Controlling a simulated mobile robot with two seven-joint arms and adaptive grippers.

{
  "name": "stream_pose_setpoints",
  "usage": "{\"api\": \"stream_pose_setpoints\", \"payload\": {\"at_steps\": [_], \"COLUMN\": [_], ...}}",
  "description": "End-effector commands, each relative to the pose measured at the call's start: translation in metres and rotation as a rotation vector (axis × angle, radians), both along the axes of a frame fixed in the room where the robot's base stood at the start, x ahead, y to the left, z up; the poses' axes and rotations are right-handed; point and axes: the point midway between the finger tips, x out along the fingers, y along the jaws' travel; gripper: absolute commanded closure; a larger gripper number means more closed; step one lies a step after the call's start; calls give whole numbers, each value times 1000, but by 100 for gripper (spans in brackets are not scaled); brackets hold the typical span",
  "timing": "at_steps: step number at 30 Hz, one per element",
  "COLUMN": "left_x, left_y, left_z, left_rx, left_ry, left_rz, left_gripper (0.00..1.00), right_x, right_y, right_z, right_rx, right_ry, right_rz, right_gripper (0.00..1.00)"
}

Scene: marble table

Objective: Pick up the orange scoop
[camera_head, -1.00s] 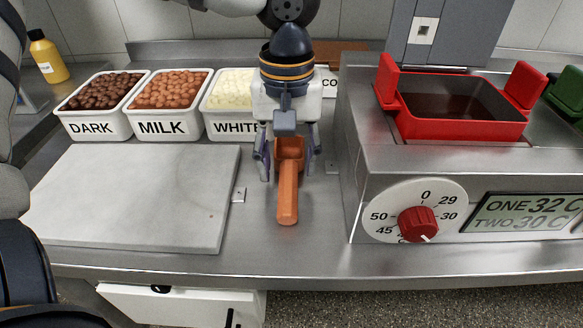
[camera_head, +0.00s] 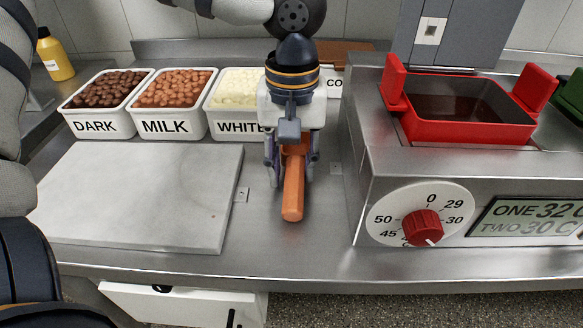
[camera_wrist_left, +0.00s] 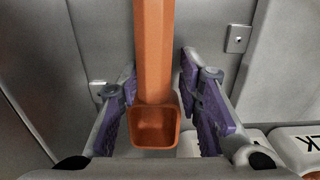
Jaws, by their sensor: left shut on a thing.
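The orange scoop (camera_head: 292,195) lies on the steel counter between the marble slab and the machine. Its handle points toward the front edge. My left gripper (camera_head: 290,174) reaches down over the scoop from behind, its fingers on either side of it. In the left wrist view the scoop (camera_wrist_left: 155,50) runs between the purple-padded fingers (camera_wrist_left: 158,78), with the square cup nearest the camera. The fingers are shut on the scoop near where handle and cup join. The gripper hides part of the cup in the head view. My right gripper is not in view.
White tubs of dark (camera_head: 97,124), milk (camera_head: 165,127) and white (camera_head: 232,125) chocolate stand behind the marble slab (camera_head: 135,198). The machine (camera_head: 400,165) with a red container (camera_head: 470,130) stands close on the right. Counter in front of the scoop is clear.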

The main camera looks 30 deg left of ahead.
Motion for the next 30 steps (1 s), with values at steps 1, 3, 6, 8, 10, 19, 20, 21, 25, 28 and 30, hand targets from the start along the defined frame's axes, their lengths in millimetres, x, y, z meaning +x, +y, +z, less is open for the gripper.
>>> {"api": "stream_pose_setpoints", "payload": {"at_steps": [1, 3, 6, 8, 10, 19, 20, 21, 25, 28, 30], "left_x": [1, -6, -25, -38, -55, -111, -113, -116, -119, -119, -119], "left_y": [-1, -5, -16, -23, -34, -70, -71, -73, -75, -75, -75], "left_z": [15, 34, 62, 80, 93, 114, 116, 117, 118, 118, 118], "left_rx": [-3, -2, 0, 0, 1, 0, 1, 0, -1, -1, -1], "left_ry": [-12, -16, -22, -26, -21, -4, -3, -2, -2, -2, -2], "left_rz": [0, -3, -5, -5, -7, -4, -4, -2, -1, -1, -1], "left_gripper": [99, 99, 99, 99, 99, 99, 99, 99, 99, 99, 99], "right_x": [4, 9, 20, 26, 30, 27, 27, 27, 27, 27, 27], "right_y": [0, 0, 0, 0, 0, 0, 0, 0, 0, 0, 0], "right_z": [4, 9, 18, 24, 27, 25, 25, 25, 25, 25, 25], "right_rx": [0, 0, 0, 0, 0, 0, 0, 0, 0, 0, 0], "right_ry": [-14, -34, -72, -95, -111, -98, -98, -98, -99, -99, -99], "right_rz": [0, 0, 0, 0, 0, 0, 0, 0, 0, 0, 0], "right_gripper": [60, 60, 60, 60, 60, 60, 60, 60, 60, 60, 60]}}
